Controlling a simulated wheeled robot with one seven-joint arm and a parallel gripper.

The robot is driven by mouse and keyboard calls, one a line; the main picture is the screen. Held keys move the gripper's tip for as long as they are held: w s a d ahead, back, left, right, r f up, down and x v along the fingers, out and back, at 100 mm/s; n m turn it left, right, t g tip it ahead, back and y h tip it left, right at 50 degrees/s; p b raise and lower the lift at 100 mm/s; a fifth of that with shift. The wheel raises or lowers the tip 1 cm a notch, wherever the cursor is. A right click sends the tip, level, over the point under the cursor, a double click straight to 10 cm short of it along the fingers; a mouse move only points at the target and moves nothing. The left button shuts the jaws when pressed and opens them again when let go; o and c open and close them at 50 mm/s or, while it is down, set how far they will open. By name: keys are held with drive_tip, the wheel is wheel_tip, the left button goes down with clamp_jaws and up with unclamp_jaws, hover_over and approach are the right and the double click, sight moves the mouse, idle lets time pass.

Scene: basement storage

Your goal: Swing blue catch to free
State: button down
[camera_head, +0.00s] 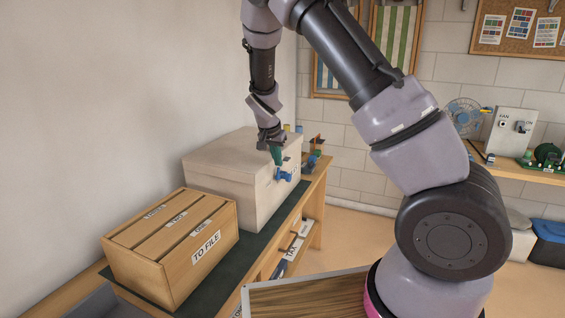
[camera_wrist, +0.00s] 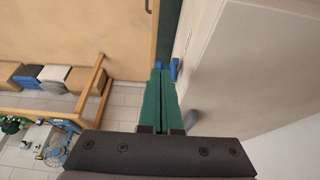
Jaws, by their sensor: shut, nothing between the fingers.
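A blue catch (camera_head: 284,176) sits on the front face of a cream lidded box (camera_head: 222,187). In the wrist view the catch (camera_wrist: 175,69) shows just right of my fingertips, against the pale box wall (camera_wrist: 228,75). My gripper (camera_head: 278,161) points down at the box front, just above the catch. Its green fingers (camera_wrist: 161,73) are shut together with nothing between them. A bit of blue also shows behind the fingertips in the wrist view. I cannot tell whether the fingers touch the catch.
The box stands on a dark green mat (camera_head: 230,262) on a wooden bench. A slatted wooden box marked TO FILE (camera_head: 172,247) stands to its left. Small coloured items (camera_head: 312,158) lie beyond the box at the right. The floor (camera_head: 355,235) right of the bench is partly clear.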

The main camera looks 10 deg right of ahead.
drive_tip(key=shift+s+a+r, duration=0.25)
drive_tip(key=shift+s+a, duration=0.05)
drive_tip(key=shift+s, duration=0.15)
drive_tip(key=shift+s+a+r, duration=0.25)
drive_tip(key=shift+s+a, duration=0.05)
drive_tip(key=shift+s, duration=0.15)
drive_tip(key=s+d+r+y, duration=0.2)
drive_tip(key=s+d+r, duration=0.4)
drive_tip(key=r, duration=0.4)
drive_tip(key=s+d+r+y, duration=0.3)
drive_tip(key=s+r, duration=0.6)
drive_tip(key=r, duration=0.2)
drive_tip(key=s+d+r+n+t, duration=0.1)
drive_tip(key=s+r, duration=0.2)
drive_tip(key=s, duration=0.4)
drive_tip(key=s+d+r+n+t, duration=0.1)
drive_tip(key=s+r+t, duration=0.1)
drive_tip(key=s, duration=0.6)
drive_tip(key=shift+s+d+r+n, duration=0.15)
drive_tip(key=shift+d+r+n, duration=0.15)
drive_tip(key=shift+r, duration=0.5)
